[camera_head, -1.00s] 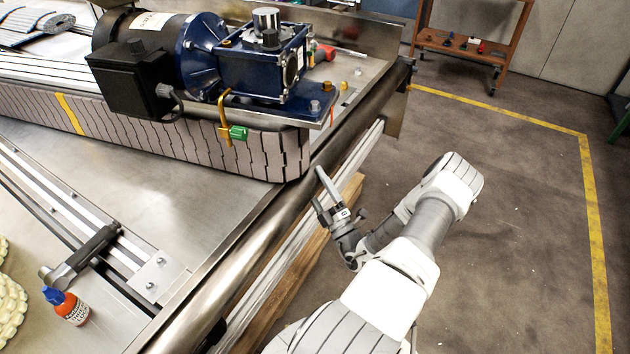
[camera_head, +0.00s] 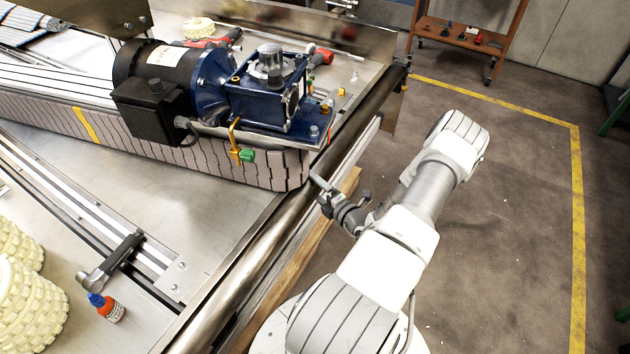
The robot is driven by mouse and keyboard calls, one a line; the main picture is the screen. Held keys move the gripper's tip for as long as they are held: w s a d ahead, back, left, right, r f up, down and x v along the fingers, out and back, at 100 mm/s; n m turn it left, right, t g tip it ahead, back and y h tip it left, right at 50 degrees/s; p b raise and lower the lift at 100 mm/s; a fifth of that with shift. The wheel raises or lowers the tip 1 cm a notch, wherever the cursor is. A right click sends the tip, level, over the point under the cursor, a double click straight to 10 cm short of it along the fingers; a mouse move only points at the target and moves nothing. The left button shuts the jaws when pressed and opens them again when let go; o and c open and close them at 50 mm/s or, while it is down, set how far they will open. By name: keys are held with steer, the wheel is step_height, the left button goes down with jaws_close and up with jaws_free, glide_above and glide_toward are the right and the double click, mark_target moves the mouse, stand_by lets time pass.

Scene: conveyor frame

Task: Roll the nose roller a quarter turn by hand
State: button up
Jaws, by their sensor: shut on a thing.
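The nose roller (camera_head: 278,224) is a long, shiny steel cylinder along the conveyor frame's right edge, running from the bottom of the view up towards the back right. My gripper (camera_head: 318,186) is at the roller's outer side, just beyond the corner of the slatted belt (camera_head: 285,168). Its jaws are shut on the roller, but the grip is small and partly hidden by the fingers. No mark shows how far the roller is turned.
A blue gearbox with a black motor (camera_head: 160,108) stands above the belt. A wooden beam (camera_head: 290,268) runs under the roller. Floor (camera_head: 500,220) at right is open.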

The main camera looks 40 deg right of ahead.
steer(key=shift+g, duration=0.4)
steer(key=o, duration=1)
steer(key=shift+s, duration=0.1)
steer(key=p+v, duration=0.1)
steer(key=v, duration=1.6)
steer(key=shift+s+f, duration=0.1)
steer(key=shift+s, duration=0.1)
